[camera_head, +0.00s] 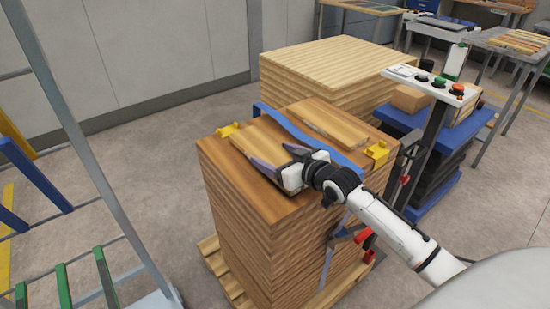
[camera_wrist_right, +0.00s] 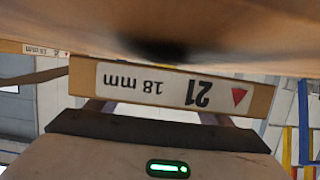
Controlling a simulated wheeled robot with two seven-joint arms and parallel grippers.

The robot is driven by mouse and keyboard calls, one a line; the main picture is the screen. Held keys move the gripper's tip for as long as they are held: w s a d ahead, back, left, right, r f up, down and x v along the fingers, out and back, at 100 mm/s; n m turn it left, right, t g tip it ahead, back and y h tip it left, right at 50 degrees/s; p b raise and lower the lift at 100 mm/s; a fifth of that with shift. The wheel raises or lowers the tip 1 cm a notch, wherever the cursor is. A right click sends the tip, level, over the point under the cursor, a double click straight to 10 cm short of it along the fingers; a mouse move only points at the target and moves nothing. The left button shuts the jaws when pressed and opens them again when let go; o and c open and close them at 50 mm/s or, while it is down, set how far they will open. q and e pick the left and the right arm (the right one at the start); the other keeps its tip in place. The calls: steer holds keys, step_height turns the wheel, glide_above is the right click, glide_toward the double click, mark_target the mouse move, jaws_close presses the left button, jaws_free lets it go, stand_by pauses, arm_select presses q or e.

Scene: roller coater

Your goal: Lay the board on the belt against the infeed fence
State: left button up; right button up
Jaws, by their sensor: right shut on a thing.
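My right gripper (camera_head: 270,155) is over the top of a tall wooden stack, its purple fingers shut on a light wooden board (camera_head: 254,137). The board is at the stack's top; I cannot tell whether it still touches it. In the right wrist view, the board's near edge (camera_wrist_right: 170,88) bears an upside-down label reading "21" and "18 mm" with a red triangle. The fingers (camera_wrist_right: 157,110) show below that edge; their tips are hidden. I cannot make out the belt or the infeed fence for certain. My left gripper is not in view.
The tall stack (camera_head: 262,215) stands on a pallet (camera_head: 232,285), with a blue strip (camera_head: 300,133) and yellow brackets (camera_head: 377,153) on top. A second board (camera_head: 328,120) lies beyond the strip. A button panel (camera_head: 430,82) stands right. A lighter stack (camera_head: 325,65) is behind.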

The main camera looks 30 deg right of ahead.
steer(key=shift+f, duration=0.35)
steer(key=o, duration=1.3)
steer(key=shift+f, duration=0.1)
